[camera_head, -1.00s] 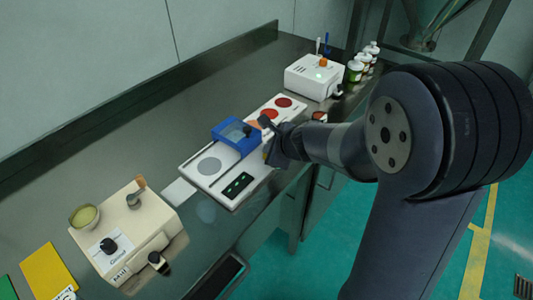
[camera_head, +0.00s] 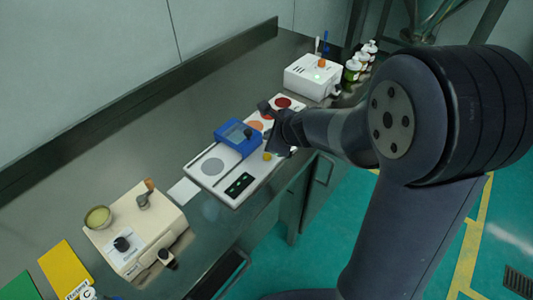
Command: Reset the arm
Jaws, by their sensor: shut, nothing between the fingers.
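My gripper (camera_head: 270,118) is at the end of my dark arm, which comes in from the right. It is above the right part of the white sieve machine (camera_head: 221,184), to the right of the blue box-shaped part (camera_head: 230,130). Its fingers are small and dark in this view, and they look closed with nothing held.
A cream mill (camera_head: 135,222) with a bowl (camera_head: 98,217) stands at the left. A white box device (camera_head: 310,77) and several bottles (camera_head: 352,70) stand at the far end. Yellow (camera_head: 64,268) and green cards lie at the near left. The back of the counter is clear.

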